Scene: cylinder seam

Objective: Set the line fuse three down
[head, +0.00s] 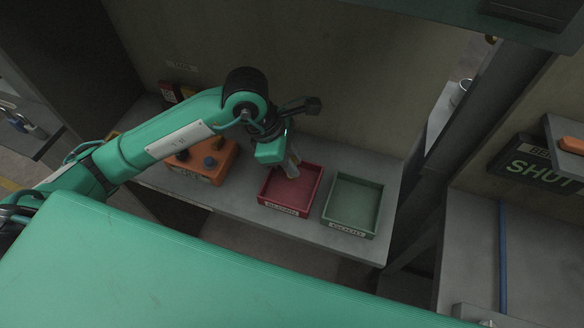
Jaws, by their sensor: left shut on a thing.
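My left gripper (288,158) reaches in from the left over the shelf and points down. It is shut on a small pale, greyish piece (293,170), likely the fuse, held above the back part of the red tray (262,196). The jaws and arm hide part of the piece, and I cannot read any marking on it. I cannot tell whether its lower end touches the tray. The green tray (376,208) stands just right of the red one and looks empty. My right gripper is not in view.
An orange box (207,174) with dark knobs stands on the shelf (310,231) left of the trays, partly behind my arm. A small red item (168,92) is at the back left. A dark post and a second counter (470,250) stand at right.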

